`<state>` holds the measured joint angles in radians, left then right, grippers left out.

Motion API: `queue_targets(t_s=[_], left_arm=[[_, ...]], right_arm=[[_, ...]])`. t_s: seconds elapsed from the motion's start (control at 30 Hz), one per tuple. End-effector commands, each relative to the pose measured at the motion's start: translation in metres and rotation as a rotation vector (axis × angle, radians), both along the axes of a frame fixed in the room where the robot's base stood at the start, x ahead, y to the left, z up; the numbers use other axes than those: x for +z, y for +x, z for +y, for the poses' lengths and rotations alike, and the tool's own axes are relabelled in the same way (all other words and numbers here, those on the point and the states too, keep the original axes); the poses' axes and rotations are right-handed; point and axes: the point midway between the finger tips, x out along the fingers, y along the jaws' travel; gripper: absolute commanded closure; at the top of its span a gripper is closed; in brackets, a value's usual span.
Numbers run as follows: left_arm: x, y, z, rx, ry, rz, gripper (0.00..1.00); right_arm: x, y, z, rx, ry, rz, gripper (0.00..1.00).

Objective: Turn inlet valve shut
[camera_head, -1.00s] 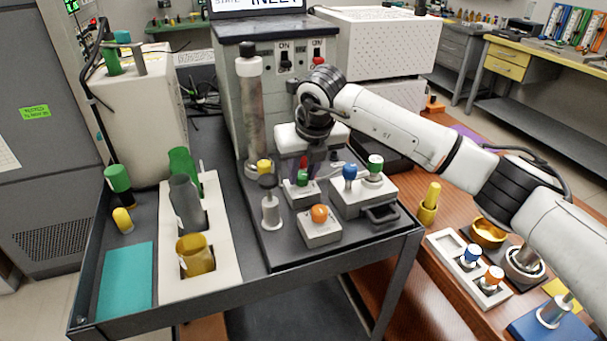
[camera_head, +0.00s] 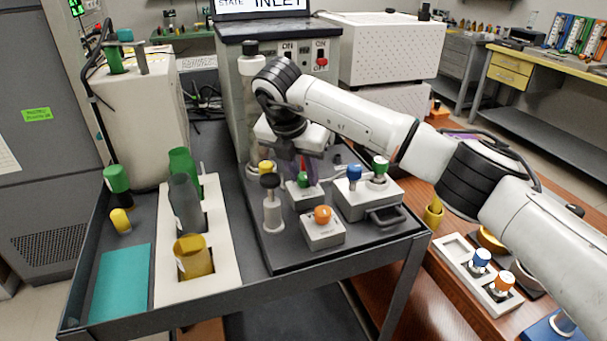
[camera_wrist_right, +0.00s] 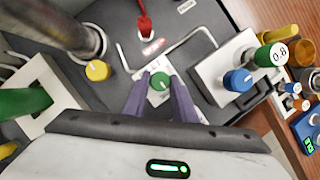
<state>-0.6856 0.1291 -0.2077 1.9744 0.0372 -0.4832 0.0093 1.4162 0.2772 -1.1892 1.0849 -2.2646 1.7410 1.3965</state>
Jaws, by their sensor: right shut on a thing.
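A small green knob (camera_head: 303,179) sits on a low white block on the dark tray of the cart. It also shows in the right wrist view (camera_wrist_right: 159,81), between my purple-grey fingers. My right gripper (camera_wrist_right: 160,86) points down and is shut on this green knob. In the head view my right gripper (camera_head: 306,168) partly hides the knob's block from above. The block's label is too small to read, so I cannot confirm that this is the inlet valve. The screen (camera_head: 262,5) at the top shows "STATE" and "INLET". My left gripper is not in view.
A yellow knob (camera_wrist_right: 97,70), a blue knob (camera_wrist_right: 238,80) and a red switch (camera_wrist_right: 145,27) stand around my fingers. A block with an orange knob (camera_head: 323,215) is in front. A metal column (camera_head: 251,100) rises behind. A bottle rack (camera_head: 207,268) stands left.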

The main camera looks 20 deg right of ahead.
Motion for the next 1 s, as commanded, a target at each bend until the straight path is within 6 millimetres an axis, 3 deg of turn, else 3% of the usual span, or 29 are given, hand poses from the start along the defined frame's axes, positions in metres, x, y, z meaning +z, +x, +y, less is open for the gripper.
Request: queue_targets(t_s=[0.6,0.63,0.7,1.0], left_arm=[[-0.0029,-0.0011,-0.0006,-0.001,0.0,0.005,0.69],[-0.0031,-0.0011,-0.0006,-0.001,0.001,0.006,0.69],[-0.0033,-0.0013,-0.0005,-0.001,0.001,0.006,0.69],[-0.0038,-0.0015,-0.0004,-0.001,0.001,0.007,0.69]], right_arm=[[0.0012,0.0006,0.0004,-0.039,0.002,-0.001,0.98],[0.0012,0.0006,0.0004,-0.039,0.002,-0.001,0.7],[0.001,0.0006,0.0004,-0.038,0.001,-0.001,0.58],[0.0009,0.0003,0.0006,-0.037,0.001,-0.001,0.57]])
